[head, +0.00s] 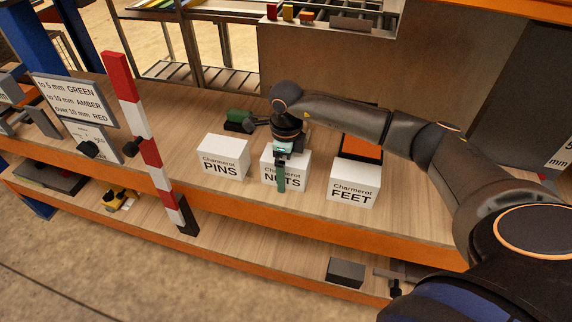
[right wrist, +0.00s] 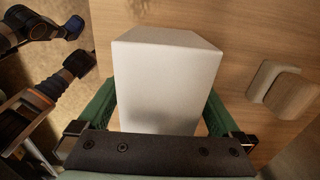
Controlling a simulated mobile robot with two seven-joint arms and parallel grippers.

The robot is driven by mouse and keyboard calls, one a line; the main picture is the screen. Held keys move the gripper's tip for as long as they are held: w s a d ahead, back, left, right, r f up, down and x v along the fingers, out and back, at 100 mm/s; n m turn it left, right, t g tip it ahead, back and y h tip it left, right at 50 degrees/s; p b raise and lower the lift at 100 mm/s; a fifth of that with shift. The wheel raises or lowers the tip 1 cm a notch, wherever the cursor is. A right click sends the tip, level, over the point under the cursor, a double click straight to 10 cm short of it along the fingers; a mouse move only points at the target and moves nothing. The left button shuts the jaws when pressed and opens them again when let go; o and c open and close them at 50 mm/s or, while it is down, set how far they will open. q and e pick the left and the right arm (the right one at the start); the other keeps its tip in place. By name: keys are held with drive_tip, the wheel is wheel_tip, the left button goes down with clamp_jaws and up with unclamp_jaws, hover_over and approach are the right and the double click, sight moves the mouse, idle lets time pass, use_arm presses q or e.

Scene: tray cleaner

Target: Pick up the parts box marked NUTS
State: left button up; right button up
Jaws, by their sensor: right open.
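The white parts box marked NUTS (head: 297,172) stands upright on the wooden worktop, between the PINS box (head: 223,158) and the FEET box (head: 353,184). My right gripper (head: 281,182) reaches down over the NUTS box from above, with one green finger in front of its label. In the right wrist view a white box (right wrist: 166,80) lies between the two green fingers of the right gripper (right wrist: 160,110). The jaws are open around it, and I cannot tell whether either finger touches it. My left gripper is not in view.
A red and white striped post (head: 133,105) stands left of the boxes at the worktop's orange front edge. A sign (head: 75,97) is farther left. A green object (head: 238,120) lies behind the PINS box. An orange-faced thing (head: 362,148) is behind the FEET box.

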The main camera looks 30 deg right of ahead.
drive_tip(key=shift+c, duration=0.2)
drive_tip(key=c, duration=1.5)
